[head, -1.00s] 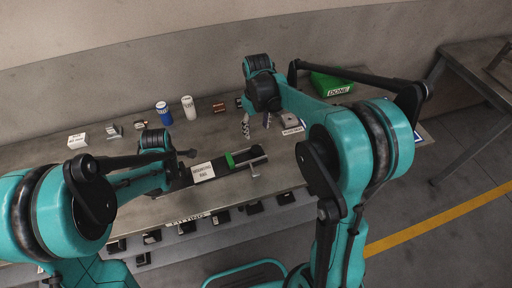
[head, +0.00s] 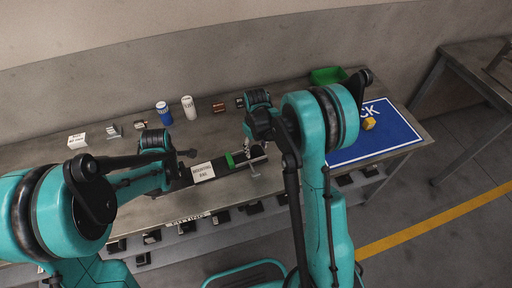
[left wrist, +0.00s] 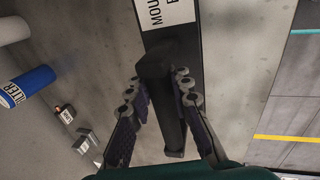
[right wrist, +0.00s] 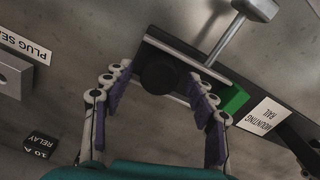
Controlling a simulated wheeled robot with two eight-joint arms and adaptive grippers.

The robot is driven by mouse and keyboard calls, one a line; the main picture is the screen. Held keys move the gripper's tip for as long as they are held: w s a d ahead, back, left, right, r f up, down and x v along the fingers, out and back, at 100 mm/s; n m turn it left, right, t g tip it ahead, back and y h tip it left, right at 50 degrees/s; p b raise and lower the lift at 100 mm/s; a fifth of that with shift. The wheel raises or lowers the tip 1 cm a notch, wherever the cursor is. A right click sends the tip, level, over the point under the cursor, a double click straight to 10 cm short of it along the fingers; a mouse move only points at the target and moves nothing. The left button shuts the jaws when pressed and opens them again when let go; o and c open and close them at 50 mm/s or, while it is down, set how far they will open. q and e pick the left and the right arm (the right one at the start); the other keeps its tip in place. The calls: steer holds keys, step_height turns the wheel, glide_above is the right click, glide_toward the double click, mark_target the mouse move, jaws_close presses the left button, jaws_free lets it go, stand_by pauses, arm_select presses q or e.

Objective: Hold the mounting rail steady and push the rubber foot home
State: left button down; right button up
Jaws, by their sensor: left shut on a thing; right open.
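The mounting rail (head: 184,184) is a long dark bar with a white label, lying on the bench; it also shows in the right wrist view (right wrist: 293,143). My left gripper (left wrist: 163,98) is shut at the rail's left part, with a dark rounded piece between its fingers. The rubber foot (right wrist: 159,75) is a round black piece at the rail's other end. My right gripper (right wrist: 157,88) is open, its fingers on either side of the foot. In the head view my right gripper (head: 248,143) is above that end. Whether the foot is fully seated cannot be told.
A green block (right wrist: 234,99) and a metal T-handle (right wrist: 226,38) sit beside the foot. A blue mat (head: 376,143) with a yellow piece (head: 369,124) lies right, a green bin (head: 327,76) behind it.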

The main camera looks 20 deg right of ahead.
steer(key=shift+c, duration=0.2)
jaws_close()
steer(key=shift+s+a, duration=0.15)
steer(key=shift+a, duration=1.9)
steer(key=shift+f, duration=0.1)
steer(key=shift+o, duration=0.2)
jaws_free()
step_height(320, 180, up, 12)
